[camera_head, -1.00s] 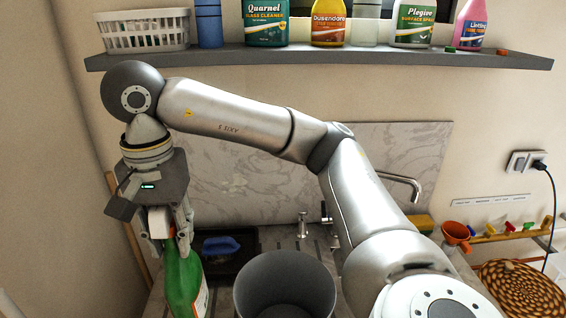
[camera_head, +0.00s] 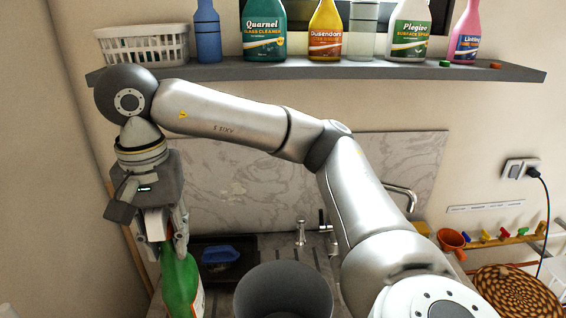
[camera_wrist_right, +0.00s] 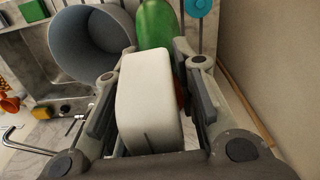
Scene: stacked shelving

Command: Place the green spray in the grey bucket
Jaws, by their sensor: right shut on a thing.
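The green spray bottle (camera_head: 181,281) hangs below my right gripper (camera_head: 166,240) at the lower left of the head view. My right gripper is shut on its white spray head, which fills the middle of the right wrist view (camera_wrist_right: 150,100). The bottle's green body (camera_wrist_right: 157,24) also shows there, beyond the head. The grey bucket (camera_head: 284,292) stands to the right of the bottle in the head view, apart from it, with its open mouth facing up. It also shows at the upper left of the right wrist view (camera_wrist_right: 92,45). My left gripper is not in view.
A wall shelf (camera_head: 340,70) holds a white basket (camera_head: 143,46) and several bottles. A dark tray with a blue item (camera_head: 220,254) sits behind the bottle. A tap (camera_head: 403,194) and an orange cup (camera_head: 451,240) are to the right.

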